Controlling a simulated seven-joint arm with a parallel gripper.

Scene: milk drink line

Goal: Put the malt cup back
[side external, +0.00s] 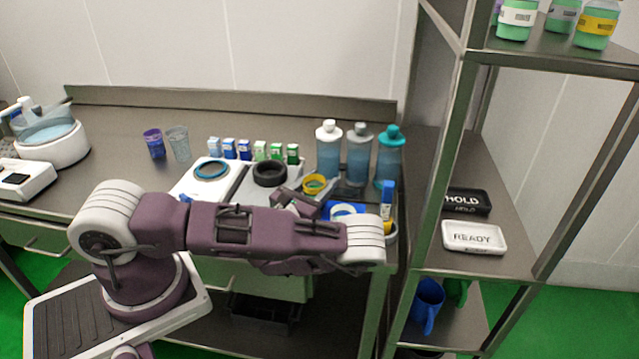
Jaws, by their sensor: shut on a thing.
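A small yellow cup (314,183), which I take to be the malt cup, is at the right part of the bench, in front of the clear blue bottles. My gripper (303,196) is beside it, shut, with its fingers at the cup's near left side. My arm hides part of the gripper and the bench below it. I cannot tell whether the cup touches the surface under it.
A black ring (269,172) and a blue ring (211,169) lie left of the cup. Several small boxes (261,151) and bottles (358,153) stand behind. READY (474,250) and HOLD (489,209) trays are on the right shelf, beyond a metal post.

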